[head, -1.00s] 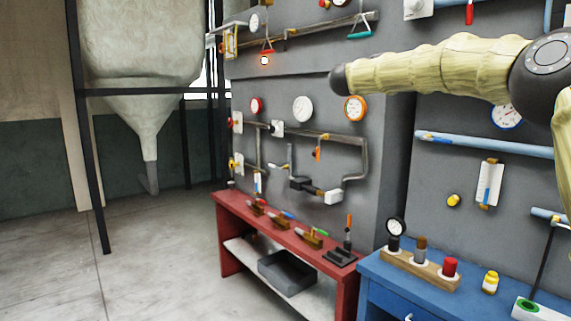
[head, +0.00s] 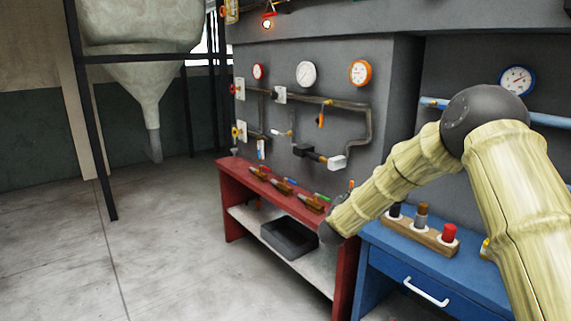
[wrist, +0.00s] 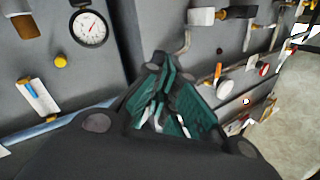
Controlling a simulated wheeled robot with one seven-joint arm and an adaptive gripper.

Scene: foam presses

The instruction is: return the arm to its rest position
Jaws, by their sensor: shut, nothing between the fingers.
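My arm (head: 400,175) shows in the head view, pale yellow with a dark joint (head: 485,115) at its bend. From that joint the arm slopes down and left, and its dark end overlaps the right end of the red bench. My gripper is not clear in the head view. In the wrist view my gripper (wrist: 168,72) shows dark fingers with green inner faces; it is shut and empty. Behind it is the grey wall panel (wrist: 150,25). No contact between the gripper and anything else is visible.
The red bench (head: 232,200) holds a row of tools, with a dark bin (head: 288,238) on its shelf. The blue bench (head: 385,275) carries a wooden block (head: 405,232) with several pieces. Pipes and gauges line the wall. The floor (head: 170,250) at left is clear.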

